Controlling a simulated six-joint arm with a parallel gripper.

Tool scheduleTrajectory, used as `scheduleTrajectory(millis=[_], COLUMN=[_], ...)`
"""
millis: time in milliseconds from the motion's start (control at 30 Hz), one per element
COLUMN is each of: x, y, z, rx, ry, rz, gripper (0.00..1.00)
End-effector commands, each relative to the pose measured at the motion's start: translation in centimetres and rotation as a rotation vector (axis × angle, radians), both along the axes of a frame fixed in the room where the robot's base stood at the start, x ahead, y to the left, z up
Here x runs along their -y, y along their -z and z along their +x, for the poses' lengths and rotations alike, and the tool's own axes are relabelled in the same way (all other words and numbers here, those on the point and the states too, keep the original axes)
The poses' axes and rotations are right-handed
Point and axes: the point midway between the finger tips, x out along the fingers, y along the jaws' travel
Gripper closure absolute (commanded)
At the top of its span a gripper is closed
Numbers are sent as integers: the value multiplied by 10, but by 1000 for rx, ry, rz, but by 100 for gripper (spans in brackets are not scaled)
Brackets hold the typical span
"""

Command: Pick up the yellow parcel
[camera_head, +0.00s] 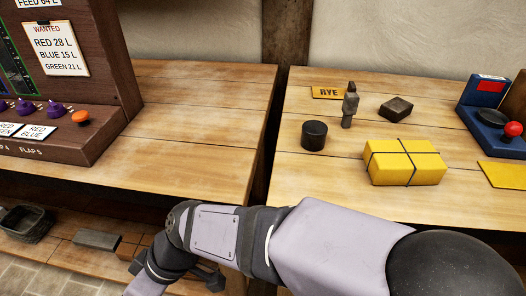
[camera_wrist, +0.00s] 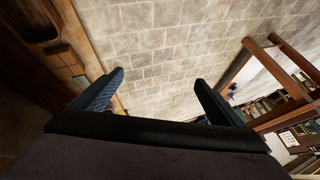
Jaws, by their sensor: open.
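The yellow parcel (camera_head: 405,163) is a box tied with dark string, lying on the right-hand wooden table. My arm crosses the bottom of the head view in front of that table, bent down to the left. My gripper (camera_head: 207,277) is low at the lower left of the parcel, below the tabletop level and well apart from it. In the wrist view my gripper (camera_wrist: 158,100) has its two dark fingers spread wide with nothing between them. The wrist view faces the stone floor and does not show the parcel.
Near the parcel stand a black cylinder (camera_head: 314,135), a small figure (camera_head: 350,106), a dark brown block (camera_head: 396,109) and a RYE sign (camera_head: 328,92). A blue device with a red knob (camera_head: 513,129) is at the right. A control cabinet (camera_head: 60,80) fills the left. A gap separates the tables.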

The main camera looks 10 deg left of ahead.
Motion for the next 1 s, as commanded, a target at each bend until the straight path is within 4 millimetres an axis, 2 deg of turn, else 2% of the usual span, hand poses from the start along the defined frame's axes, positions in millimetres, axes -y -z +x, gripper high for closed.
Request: scheduleTrajectory(millis=[33,167,267,400,467,533,567,633,700,767,800,867,900,967,1000], x=[-10,-39,-59,-74,-75,-69,-63,-45,-22,4,22,53,75,108,131], y=[-43,-116,-170,-245,-275,-304,-313,-315,-309,-303,-299,-292,-287,-281,-277], z=[6,33,70,135,168,211,231,273,307,333,347,363,371,377,378], rx=[33,140,237,388,448,513,535,563,573,580,585,596,604,621,634], ry=[-19,-14,51,206,298,440,517,702,893,1058,1167,1329,1434,1588,1689], rz=[57,209,316,422,447,451,444,404,351,297,258,193,147,70,14], gripper=[8,8,8,8,8,8,8,8,8,8,8,8,8,8,8])
